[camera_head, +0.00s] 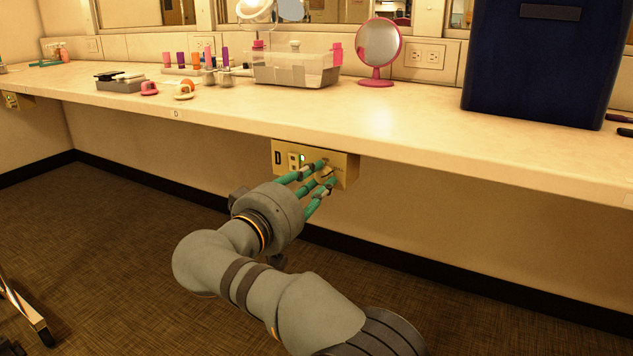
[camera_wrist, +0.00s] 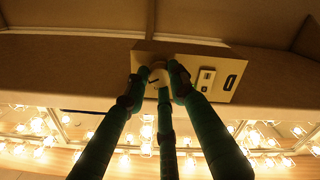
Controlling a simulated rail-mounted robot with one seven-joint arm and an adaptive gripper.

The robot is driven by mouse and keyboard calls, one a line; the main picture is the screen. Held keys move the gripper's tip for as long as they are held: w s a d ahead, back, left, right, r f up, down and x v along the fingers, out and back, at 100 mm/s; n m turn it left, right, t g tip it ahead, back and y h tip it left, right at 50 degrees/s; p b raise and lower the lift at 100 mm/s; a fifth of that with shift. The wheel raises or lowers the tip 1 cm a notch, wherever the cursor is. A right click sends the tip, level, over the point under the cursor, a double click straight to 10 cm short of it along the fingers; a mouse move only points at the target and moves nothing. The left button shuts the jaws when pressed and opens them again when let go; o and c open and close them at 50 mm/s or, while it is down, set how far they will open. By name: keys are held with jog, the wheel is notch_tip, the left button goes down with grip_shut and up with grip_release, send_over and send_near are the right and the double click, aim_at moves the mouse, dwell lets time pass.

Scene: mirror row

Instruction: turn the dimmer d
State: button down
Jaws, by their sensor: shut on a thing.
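The dimmer d is a tan box (camera_head: 350,168) marked D, fixed under the front edge of the counter. It carries a pale switch and a small lit green light on its left part. The box shows upside down in the wrist view (camera_wrist: 222,64). Its pale round knob (camera_wrist: 157,73) has a dark mark on its face. My gripper (camera_head: 327,172) has three teal fingers reaching to the right part of the box. In the wrist view my gripper (camera_wrist: 158,77) is shut on the knob, with fingers on both sides and one below. The fingers partly hide the knob.
The white counter (camera_head: 420,125) overhangs the box. On it are a pink round mirror (camera_head: 379,45), a clear bin (camera_head: 290,68), several small bottles and a large dark blue box (camera_head: 535,60). Another switch box (camera_head: 14,101) is far left. The floor in front is open.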

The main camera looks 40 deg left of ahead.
jog(key=shift+s+a+r, duration=0.15)
jog(key=shift+a+r, duration=0.1)
jog(key=shift+r, duration=0.05)
jog(key=c, duration=1.7)
grip_release()
jog(key=shift+c, duration=0.2)
jog(key=shift+o, duration=1.3)
jog(key=shift+f, duration=0.15)
jog(key=shift+d, duration=0.1)
jog(key=s+d, duration=0.1)
jog(key=s, duration=1)
jog(key=shift+s+d, duration=0.2)
jog(key=shift+s, duration=0.2)
